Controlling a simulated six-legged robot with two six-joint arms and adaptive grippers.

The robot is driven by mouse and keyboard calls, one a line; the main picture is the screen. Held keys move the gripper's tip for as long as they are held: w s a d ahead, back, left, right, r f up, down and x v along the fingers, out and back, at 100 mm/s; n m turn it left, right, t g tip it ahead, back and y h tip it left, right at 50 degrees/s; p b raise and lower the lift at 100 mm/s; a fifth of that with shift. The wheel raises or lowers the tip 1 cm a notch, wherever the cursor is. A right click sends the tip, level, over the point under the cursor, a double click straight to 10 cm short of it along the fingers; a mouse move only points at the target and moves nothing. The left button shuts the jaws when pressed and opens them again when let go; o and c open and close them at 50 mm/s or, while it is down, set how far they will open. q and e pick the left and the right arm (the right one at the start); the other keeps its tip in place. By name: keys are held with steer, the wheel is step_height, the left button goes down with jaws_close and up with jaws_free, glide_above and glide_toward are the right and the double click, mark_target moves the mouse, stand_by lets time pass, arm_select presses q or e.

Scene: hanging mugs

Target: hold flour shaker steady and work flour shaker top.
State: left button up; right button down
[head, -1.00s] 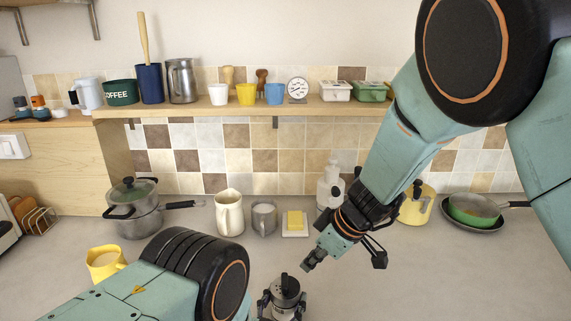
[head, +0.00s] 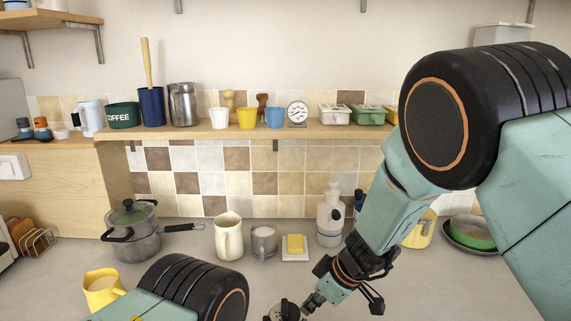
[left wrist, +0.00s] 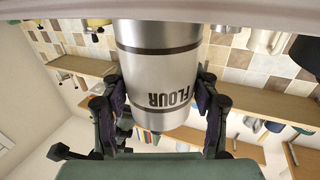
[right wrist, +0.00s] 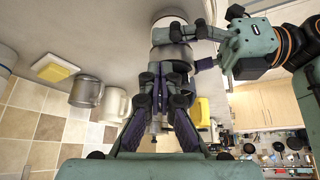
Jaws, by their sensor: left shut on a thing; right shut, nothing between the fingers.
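The flour shaker (left wrist: 158,65) is a silver cylinder with dark bands and the word FLOUR, filling the middle of the left wrist view. My left gripper (left wrist: 158,108) is shut on its body, one finger on each side.
Behind on the counter stand a cream pitcher (head: 228,236), a grey mug (head: 264,243), a butter dish (head: 295,247) and a white dispenser (head: 330,215). A pot (head: 135,238) and a yellow mug (head: 102,289) are at left, a green pan (head: 472,232) at right.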

steer(key=shift+a, duration=0.6)
stand_by(0.7)
steer(key=shift+s+a, duration=0.15)
steer(key=shift+s, duration=0.4)
stand_by(0.3)
steer(key=shift+s+a, duration=0.5)
stand_by(0.6)
